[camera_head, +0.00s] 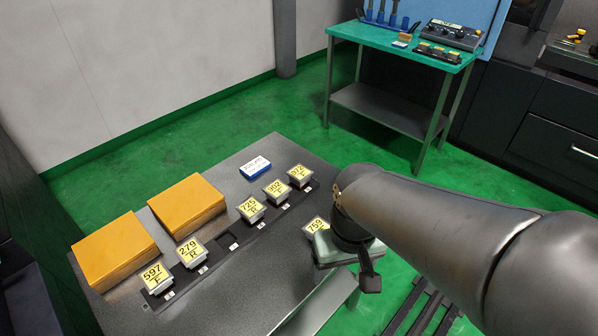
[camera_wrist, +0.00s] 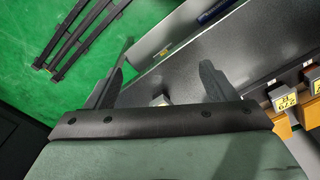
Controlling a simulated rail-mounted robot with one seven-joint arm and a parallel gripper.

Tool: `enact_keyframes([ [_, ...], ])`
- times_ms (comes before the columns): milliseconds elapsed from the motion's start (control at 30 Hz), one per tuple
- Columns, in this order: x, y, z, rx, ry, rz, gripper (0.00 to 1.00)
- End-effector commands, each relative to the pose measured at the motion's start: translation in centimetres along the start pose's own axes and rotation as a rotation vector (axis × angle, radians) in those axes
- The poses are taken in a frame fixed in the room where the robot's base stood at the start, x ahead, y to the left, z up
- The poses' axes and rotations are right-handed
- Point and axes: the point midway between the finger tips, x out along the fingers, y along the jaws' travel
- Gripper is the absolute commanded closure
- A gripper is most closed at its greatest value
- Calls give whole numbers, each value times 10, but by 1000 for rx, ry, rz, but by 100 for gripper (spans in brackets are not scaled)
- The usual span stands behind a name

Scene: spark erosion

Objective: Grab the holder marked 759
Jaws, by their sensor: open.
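The holder marked 759 (camera_head: 315,226) stands apart from the others on the grey table, near its right side in the head view. Its yellow label shows, but my gripper (camera_head: 347,262) hides part of it. In the wrist view my gripper (camera_wrist: 163,75) is open, with its two fingers spread over the table edge. A small pale block (camera_wrist: 160,100) shows between the fingers, mostly hidden by the gripper body; it may be the 759 holder. I see nothing held.
A black rack (camera_head: 219,250) carries several other labelled holders, including 597 (camera_head: 154,276), 279 (camera_head: 190,251) and 725 (camera_head: 250,208), with one bare slot. Two orange boxes (camera_head: 187,204) and a blue-white box (camera_head: 256,167) stand behind. A green-topped bench (camera_head: 385,40) is farther back.

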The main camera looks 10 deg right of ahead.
Motion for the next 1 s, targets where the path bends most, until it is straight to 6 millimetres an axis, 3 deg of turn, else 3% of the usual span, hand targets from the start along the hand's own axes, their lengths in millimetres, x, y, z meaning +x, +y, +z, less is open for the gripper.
enact_keyframes([
  [100, 0, 0, 0, 0, 0, 0, 22],
  [167, 0, 0, 0, 0, 0, 0, 31],
  [467, 0, 0, -6, 25, -1, -1, 31],
  [567, -5, 0, -36, 159, -7, -5, 31],
  [800, -18, 4, -149, 718, -33, 9, 31],
  [900, -21, 5, -178, 875, -34, 19, 31],
  [1000, -20, 5, -190, 953, -35, 26, 31],
])
